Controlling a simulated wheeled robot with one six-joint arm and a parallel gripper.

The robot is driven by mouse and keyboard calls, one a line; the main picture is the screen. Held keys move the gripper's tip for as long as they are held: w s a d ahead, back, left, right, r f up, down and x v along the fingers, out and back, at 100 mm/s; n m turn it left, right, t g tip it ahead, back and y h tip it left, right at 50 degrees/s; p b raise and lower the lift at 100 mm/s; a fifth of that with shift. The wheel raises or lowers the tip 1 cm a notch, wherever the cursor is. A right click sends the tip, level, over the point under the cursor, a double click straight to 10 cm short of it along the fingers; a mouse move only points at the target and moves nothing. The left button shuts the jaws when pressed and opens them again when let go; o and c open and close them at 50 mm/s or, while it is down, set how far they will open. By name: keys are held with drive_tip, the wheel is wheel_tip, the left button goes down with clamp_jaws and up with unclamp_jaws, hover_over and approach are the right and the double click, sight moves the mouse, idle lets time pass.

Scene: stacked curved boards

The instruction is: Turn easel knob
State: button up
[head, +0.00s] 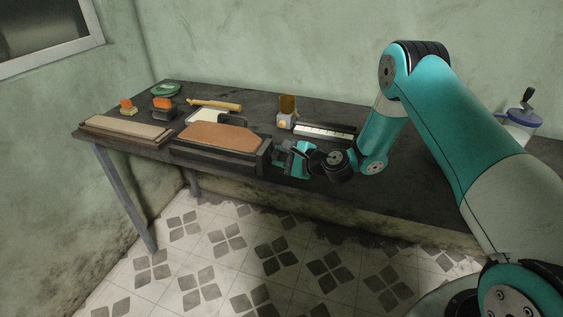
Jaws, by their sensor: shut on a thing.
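The easel (210,156) is a low dark box-like stand at the table's front edge, with an orange-brown curved board (217,134) lying on top. My gripper (279,158) is at the easel's right end. It is shut on the easel knob there. The knob itself is hidden by the fingers and too small to make out, so I cannot tell how far it is turned.
The table's right part is mostly clear.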

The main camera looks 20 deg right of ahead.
drive_tip(key=shift+n, duration=0.3)
idle(0.4)
drive_tip(key=o, duration=0.9)
drive_tip(key=shift+o, duration=0.2)
drive_tip(key=shift+s, duration=0.1)
drive_tip(key=b+v, duration=0.3)
drive_tip(key=v, duration=1.4)
drive_tip(key=shift+s+b, duration=0.2)
drive_tip(key=shift+b, duration=0.2)
drive_tip(key=shift+d, duration=0.1)
